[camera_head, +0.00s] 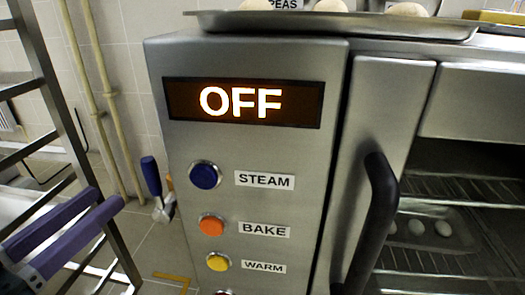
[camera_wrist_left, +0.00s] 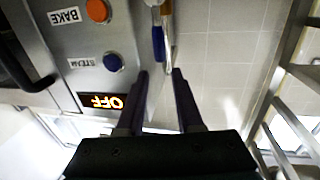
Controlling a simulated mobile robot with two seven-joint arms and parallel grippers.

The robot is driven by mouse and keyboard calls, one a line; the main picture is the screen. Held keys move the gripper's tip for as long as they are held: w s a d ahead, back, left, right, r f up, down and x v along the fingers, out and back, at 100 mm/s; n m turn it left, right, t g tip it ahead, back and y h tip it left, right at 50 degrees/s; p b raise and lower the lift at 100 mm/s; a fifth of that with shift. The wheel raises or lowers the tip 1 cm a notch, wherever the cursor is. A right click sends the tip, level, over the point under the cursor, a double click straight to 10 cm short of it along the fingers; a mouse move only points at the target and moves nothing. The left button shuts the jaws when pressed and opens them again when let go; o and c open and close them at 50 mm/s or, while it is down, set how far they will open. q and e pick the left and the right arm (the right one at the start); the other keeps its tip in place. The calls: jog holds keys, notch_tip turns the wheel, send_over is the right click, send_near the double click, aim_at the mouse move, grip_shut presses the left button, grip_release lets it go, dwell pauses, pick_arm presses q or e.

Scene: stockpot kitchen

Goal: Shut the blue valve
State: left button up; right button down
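The blue valve handle (camera_head: 151,176) sticks up, leaning slightly, from a metal valve body (camera_head: 164,208) on the left side of the steel oven. In the left wrist view, which is upside down, the blue handle (camera_wrist_left: 158,43) lies beyond my fingertips, roughly in line with the gap between them. My left gripper (camera_head: 105,201) has purple fingers, is open and empty, and sits left of and a little below the handle, apart from it. It also shows in the left wrist view (camera_wrist_left: 160,72). My right gripper is not in view.
The oven's front panel has a lit OFF display (camera_head: 243,102), a blue STEAM button (camera_head: 204,175), an orange BAKE button (camera_head: 211,225) and a yellow WARM button (camera_head: 218,262). A black door handle (camera_head: 376,215) is at right. A metal rack (camera_head: 62,115) stands at left, near my gripper.

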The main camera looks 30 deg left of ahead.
aim_at(144, 168)
pick_arm(q)
jog(key=w, duration=0.3)
jog(key=w+b, duration=0.1)
jog(key=w, duration=0.2)
jog(key=w+a+b, duration=0.1)
jog(key=w, duration=0.2)
jog(key=shift+w, duration=0.3)
grip_shut()
dwell(1.1)
